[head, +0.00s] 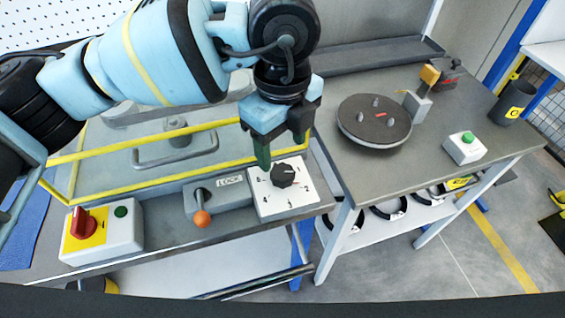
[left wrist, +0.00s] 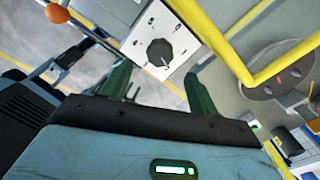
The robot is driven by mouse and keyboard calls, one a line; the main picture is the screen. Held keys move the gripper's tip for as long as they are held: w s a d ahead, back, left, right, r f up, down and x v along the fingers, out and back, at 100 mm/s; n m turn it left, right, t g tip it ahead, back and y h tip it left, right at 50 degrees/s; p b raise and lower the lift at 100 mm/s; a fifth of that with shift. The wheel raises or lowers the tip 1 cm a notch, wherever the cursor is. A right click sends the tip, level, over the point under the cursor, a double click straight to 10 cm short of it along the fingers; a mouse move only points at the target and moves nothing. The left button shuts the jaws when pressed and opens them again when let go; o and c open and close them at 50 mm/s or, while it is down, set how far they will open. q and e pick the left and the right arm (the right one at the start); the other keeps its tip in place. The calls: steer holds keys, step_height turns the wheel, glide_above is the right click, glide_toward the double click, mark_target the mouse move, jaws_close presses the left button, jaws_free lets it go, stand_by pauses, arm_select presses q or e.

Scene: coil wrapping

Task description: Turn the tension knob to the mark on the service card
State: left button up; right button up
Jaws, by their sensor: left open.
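The tension knob (head: 283,175) is a black ribbed dial on a white plate (head: 268,205) with small black marks around it, at the bench's front edge. It also shows in the left wrist view (left wrist: 160,52), with a white pointer line. My left gripper (head: 283,152) hangs just above and behind the knob, fingers pointing down. In the left wrist view its two dark green fingers (left wrist: 160,85) are apart with nothing between them, and the knob lies beyond the fingertips. I cannot make out a service card. My right gripper is not in view.
Left of the plate are a LOCK lever with an orange ball (head: 202,218) and a box with a red switch (head: 83,222). A yellow-edged guard (head: 150,183) stands behind. A round turntable (head: 374,122) and a green-button box (head: 465,147) are to the right.

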mark_target(283, 171)
arm_select(q)
step_height(283, 171, down, 5)
steer(key=shift+f, duration=0.7)
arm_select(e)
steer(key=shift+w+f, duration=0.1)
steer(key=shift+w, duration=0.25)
arm_select(q)
steer(key=shift+c, duration=0.4)
steer(key=c, duration=0.9)
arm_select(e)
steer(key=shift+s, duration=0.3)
arm_select(q)
steer(key=shift+m, duration=0.4)
